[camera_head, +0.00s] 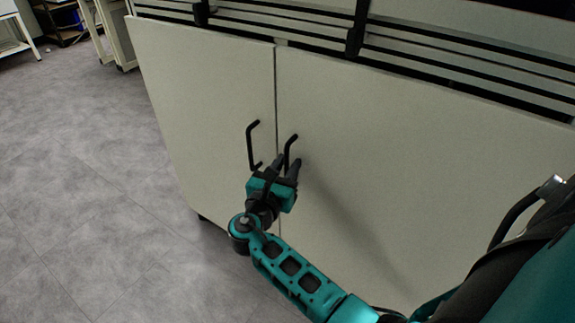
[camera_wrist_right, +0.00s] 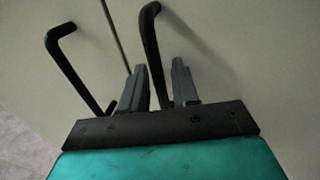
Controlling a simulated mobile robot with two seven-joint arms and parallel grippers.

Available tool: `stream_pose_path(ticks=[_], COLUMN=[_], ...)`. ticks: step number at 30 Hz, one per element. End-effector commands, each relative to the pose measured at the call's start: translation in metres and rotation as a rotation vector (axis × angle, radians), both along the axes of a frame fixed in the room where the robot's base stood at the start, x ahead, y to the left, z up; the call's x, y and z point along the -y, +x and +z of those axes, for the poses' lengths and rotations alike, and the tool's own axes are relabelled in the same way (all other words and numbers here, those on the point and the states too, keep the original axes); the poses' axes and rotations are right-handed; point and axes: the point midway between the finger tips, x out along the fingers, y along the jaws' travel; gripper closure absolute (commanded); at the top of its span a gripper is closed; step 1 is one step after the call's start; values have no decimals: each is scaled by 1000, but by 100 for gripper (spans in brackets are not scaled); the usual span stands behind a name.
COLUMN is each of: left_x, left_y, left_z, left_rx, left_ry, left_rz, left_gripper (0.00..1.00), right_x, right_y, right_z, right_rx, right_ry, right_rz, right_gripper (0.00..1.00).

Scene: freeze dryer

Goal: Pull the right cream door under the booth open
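The right cream door (camera_head: 400,170) under the booth stands flush with the left cream door (camera_head: 205,100), a thin dark seam between them. Its black bar handle (camera_head: 291,148) is near the seam. My right gripper (camera_head: 287,162) is at the lower part of this handle. In the right wrist view the right door's handle (camera_wrist_right: 152,45) passes between the two grey fingers (camera_wrist_right: 160,85), which are apart with some room visible around the bar. Contact with the bar cannot be made out. My left gripper is not in view.
The left door's black handle (camera_head: 251,145) is close to the left of my right gripper; it also shows in the wrist view (camera_wrist_right: 75,70). Black-slotted panels (camera_head: 450,65) run above the doors. Grey tiled floor (camera_head: 90,200) is clear at the left.

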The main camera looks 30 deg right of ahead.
Motion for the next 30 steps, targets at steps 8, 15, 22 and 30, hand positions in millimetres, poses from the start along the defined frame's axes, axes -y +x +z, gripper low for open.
stream_pose_path(ticks=[8, 15, 22, 30], left_x=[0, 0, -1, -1], left_y=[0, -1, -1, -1], left_z=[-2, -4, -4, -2], left_rx=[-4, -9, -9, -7], left_ry=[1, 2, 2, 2], left_rz=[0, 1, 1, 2], left_gripper=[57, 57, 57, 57], right_x=[0, 0, 0, -1], right_y=[0, 0, 0, 1], right_z=[0, 0, 0, 0], right_rx=[0, 0, 0, 0], right_ry=[0, 0, 0, 0], right_rz=[0, 0, 0, 8], right_gripper=[88, 100, 100, 100])
